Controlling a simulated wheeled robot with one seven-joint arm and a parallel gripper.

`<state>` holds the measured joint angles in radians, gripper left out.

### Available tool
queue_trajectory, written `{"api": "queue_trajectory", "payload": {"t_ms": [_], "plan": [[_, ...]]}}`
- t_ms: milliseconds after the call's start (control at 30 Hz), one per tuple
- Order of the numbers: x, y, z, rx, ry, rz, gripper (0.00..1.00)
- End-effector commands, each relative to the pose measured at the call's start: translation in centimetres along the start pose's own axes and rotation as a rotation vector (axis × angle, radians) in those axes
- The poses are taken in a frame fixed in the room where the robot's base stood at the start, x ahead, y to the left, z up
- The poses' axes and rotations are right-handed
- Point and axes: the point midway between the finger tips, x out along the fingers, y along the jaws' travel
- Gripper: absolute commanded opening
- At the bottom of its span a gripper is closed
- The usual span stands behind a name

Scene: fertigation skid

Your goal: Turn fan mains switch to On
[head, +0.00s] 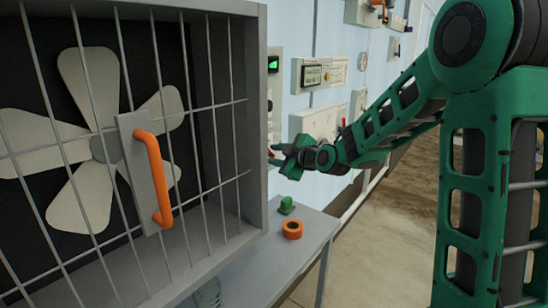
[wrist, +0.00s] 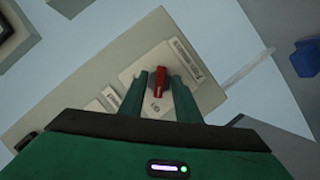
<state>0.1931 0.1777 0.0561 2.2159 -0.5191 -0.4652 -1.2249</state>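The fan mains switch (wrist: 159,83) is a small red and dark rotary knob on a pale label plate (wrist: 205,93) in the wrist view. Lettering beside it seems to include "Fan mains", but the position marks are too blurred to read. My gripper (wrist: 161,80) has its two green fingers apart, one on each side of the knob. I cannot tell whether either finger touches it. In the head view my gripper (head: 274,155) reaches left to the wall beside the fan housing, whose edge hides the switch.
The caged fan housing (head: 262,110) with an orange handle (head: 163,185) fills the left. Below my gripper, a grey bench (head: 262,262) holds an orange ring (head: 292,229) and a green object (head: 287,205). Wall boxes (head: 312,75) line the wall behind my arm.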

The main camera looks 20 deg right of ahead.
Motion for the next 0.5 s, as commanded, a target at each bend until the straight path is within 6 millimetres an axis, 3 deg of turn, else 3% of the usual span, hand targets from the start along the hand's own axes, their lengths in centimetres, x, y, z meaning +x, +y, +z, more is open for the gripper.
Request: {"api": "queue_trajectory", "payload": {"t_ms": [133,267,500], "plan": [[-0.01,0.00,-0.02,0.000,0.000,0.000,0.30],[-0.02,0.00,-0.03,0.000,0.000,0.000,0.01],[-0.09,0.12,0.13,0.004,-0.001,-0.001,0.00]]}}
